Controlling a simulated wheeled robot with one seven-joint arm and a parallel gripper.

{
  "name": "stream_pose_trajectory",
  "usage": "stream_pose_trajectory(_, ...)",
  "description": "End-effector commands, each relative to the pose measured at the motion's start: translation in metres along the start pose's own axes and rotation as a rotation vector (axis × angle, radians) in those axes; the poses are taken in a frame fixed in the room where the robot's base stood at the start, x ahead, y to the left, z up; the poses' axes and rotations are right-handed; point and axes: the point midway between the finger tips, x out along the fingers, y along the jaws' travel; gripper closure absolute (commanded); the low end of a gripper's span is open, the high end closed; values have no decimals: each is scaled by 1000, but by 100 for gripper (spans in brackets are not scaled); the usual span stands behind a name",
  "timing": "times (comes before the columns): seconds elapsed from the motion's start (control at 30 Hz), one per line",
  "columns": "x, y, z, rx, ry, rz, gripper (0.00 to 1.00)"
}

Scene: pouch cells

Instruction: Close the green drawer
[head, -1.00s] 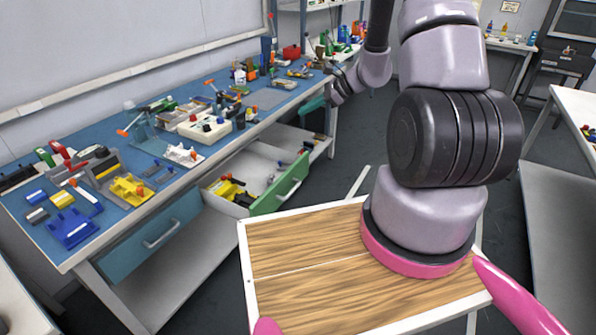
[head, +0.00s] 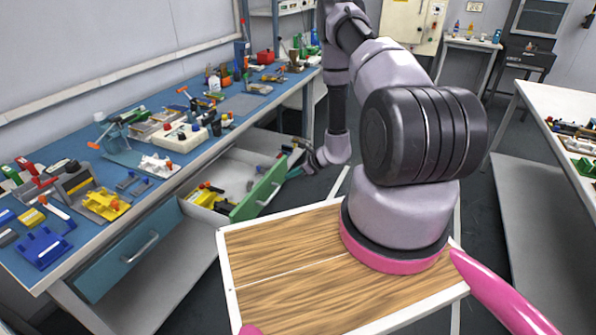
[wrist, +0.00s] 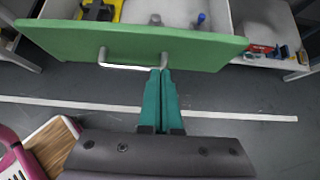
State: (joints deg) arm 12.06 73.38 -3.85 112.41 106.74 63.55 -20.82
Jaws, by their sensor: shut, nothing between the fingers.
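The green drawer (head: 260,191) stands pulled out from under the blue workbench, its light-grey inside showing yellow, black and red items. Its green front (wrist: 205,50) spans the top of the wrist view, with a metal bar handle (wrist: 128,67) on it. My gripper (wrist: 160,73) is shut and empty. Its teal fingers point at the drawer front, with the tips by the right end of the handle. I cannot tell whether they touch it. In the head view my gripper (head: 292,172) is low, just outside the drawer front's right end.
A shut teal drawer (head: 131,252) is to the left under the workbench (head: 120,159), whose top is crowded with tools and parts. Grey floor (wrist: 225,100) lies open before the drawer. A white table (head: 560,105) stands at the right.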

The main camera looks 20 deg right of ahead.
Motion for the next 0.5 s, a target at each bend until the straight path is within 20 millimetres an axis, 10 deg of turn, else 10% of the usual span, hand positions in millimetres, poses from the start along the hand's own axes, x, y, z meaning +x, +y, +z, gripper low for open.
stream_pose_trajectory(0.5,60,0,26,-1,0,1,100)
